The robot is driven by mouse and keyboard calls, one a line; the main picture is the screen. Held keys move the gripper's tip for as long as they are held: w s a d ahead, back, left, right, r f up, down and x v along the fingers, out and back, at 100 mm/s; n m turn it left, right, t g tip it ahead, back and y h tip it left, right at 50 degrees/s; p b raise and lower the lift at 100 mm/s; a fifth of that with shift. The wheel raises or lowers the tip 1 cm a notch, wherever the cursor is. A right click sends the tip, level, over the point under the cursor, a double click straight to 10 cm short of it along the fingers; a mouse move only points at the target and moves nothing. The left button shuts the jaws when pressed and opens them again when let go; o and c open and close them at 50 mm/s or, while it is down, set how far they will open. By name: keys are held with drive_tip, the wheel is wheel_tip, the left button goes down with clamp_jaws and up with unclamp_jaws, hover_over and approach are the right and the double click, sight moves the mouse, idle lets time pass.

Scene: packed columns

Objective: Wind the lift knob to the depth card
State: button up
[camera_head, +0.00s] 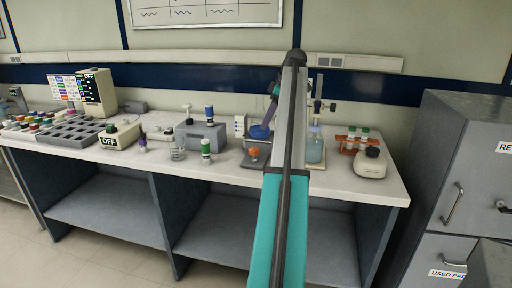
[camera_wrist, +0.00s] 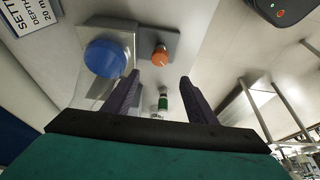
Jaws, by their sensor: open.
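In the wrist view, a white card (camera_wrist: 35,22) at the upper left has partly cut-off text with "DEPTH" and "20". A white card (camera_head: 240,125) also stands on the bench in the head view. A large round blue knob (camera_wrist: 105,57) sits on a grey block, beside a smaller orange knob (camera_wrist: 160,55) on a grey plate. In the head view, the blue knob (camera_head: 259,132) is partly covered by my gripper; the orange knob (camera_head: 253,152) is in front of it. I cannot tell which is the lift knob. My gripper (camera_wrist: 160,78) is open and empty, its dark purple fingers apart.
A green-capped vial (camera_head: 206,148) stands left of the knobs. A bottle of bluish liquid (camera_head: 315,148), an orange tube rack (camera_head: 349,146) and a pale device (camera_head: 371,164) stand to the right. A grey block (camera_head: 201,136) is behind.

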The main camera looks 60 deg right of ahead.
sight(254, 149)
drive_tip(key=p+x, duration=0.1)
drive_tip(key=x, duration=1.2)
drive_tip(key=shift+s+f, duration=0.1)
drive_tip(key=shift+f, duration=0.2)
drive_tip(key=c, duration=1.1)
drive_tip(key=shift+o, duration=0.2)
drive_tip(key=shift+a, duration=0.1)
